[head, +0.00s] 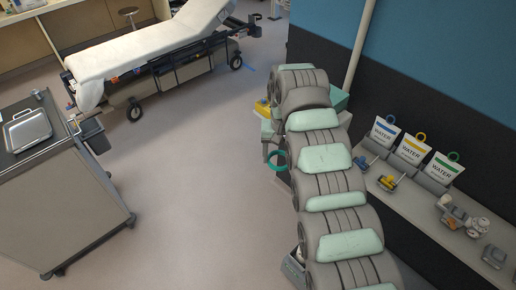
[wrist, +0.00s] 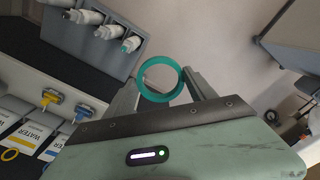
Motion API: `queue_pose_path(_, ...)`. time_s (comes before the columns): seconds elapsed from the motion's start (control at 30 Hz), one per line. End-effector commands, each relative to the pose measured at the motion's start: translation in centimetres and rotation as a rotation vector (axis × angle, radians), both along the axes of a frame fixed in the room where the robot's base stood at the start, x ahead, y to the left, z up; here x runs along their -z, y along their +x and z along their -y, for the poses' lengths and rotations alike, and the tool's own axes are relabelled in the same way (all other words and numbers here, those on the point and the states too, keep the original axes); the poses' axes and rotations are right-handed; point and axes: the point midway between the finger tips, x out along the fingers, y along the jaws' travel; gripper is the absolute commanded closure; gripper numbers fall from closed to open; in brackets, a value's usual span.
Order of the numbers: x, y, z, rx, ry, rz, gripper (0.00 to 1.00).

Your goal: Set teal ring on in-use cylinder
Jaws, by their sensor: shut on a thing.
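The teal ring (head: 278,160) shows at the left side of my arm in the head view, above the floor. In the wrist view the ring (wrist: 144,83) is held between the two fingers of my gripper (wrist: 163,82), near their tips, with its open hole facing the camera. Several grey-white cylinder-like bodies (wrist: 110,30) lie in a row on a dark rack at the upper left of the wrist view, apart from the ring. One has a teal end (wrist: 130,44). I cannot tell which cylinder is in use. My arm hides much of the head view's middle.
Water bags (head: 412,148) with blue, yellow and green rings stand on the right-hand shelf (head: 408,205), beside blue-handled (head: 372,160) and yellow-handled (head: 391,181) fittings. A stretcher (head: 150,40) is at the back left, a grey cart (head: 60,205) at the left. Floor between them is clear.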

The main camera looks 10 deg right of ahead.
Motion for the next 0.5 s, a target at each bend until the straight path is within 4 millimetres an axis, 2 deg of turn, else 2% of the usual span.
queue_pose_path(0.03,1.7,-0.4,1.7,0.022,0.001,-0.005,0.95)
queue_pose_path(0.27,7.9,-2.6,9.4,0.117,0.001,-0.005,0.95)
queue_pose_path(0.5,15.6,-6.9,18.0,0.225,0.001,-0.006,0.95)
